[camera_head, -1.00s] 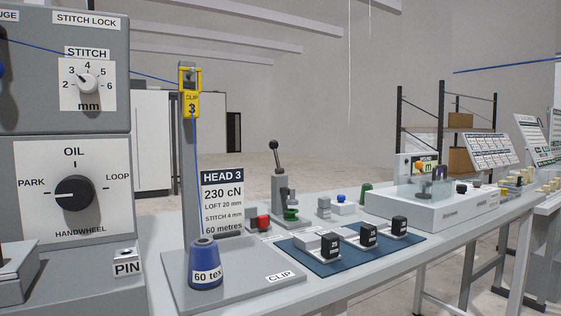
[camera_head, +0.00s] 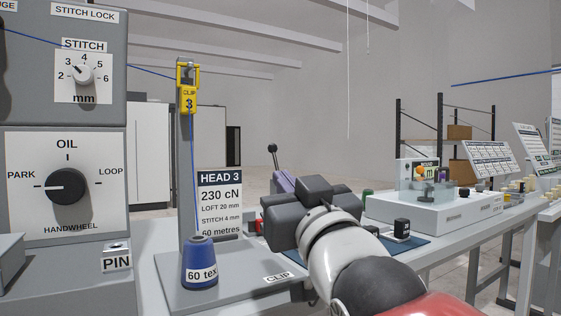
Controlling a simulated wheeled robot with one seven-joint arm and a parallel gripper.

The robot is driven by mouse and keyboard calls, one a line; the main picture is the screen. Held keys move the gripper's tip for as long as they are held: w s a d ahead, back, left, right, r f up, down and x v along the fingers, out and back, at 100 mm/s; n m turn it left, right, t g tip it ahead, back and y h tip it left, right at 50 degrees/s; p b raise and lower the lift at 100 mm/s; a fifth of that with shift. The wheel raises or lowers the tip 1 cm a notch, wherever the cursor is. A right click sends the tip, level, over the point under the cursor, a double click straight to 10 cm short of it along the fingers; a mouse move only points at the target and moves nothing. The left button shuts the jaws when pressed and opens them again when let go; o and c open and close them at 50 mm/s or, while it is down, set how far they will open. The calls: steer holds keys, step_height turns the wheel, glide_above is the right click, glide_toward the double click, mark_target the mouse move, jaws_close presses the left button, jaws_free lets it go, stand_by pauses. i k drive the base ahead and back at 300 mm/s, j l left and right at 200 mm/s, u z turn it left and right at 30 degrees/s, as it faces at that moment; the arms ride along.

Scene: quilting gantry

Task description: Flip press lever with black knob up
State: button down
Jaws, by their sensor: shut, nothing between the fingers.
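The press lever's black knob (camera_head: 272,148) shows above my gripper, just right of the HEAD 3 sign, on a short stalk that stands roughly upright. The press body below it is hidden behind my gripper and wrist. My gripper (camera_head: 284,182) reaches away from me over the bench, its fingers pointing toward the press. The fingers are shut and hold nothing. They are a little below and right of the knob in the picture; I cannot tell whether they touch the lever.
The HEAD 3 sign (camera_head: 219,203), yellow clip (camera_head: 187,90) and blue 60 tex cone (camera_head: 200,264) stand close left of my arm. The blue mat (camera_head: 418,245) is mostly covered. A white unit (camera_head: 435,212) stands on the right. The space above the press is open.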

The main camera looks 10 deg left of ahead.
mark_target(272, 148)
steer(key=i, duration=0.95)
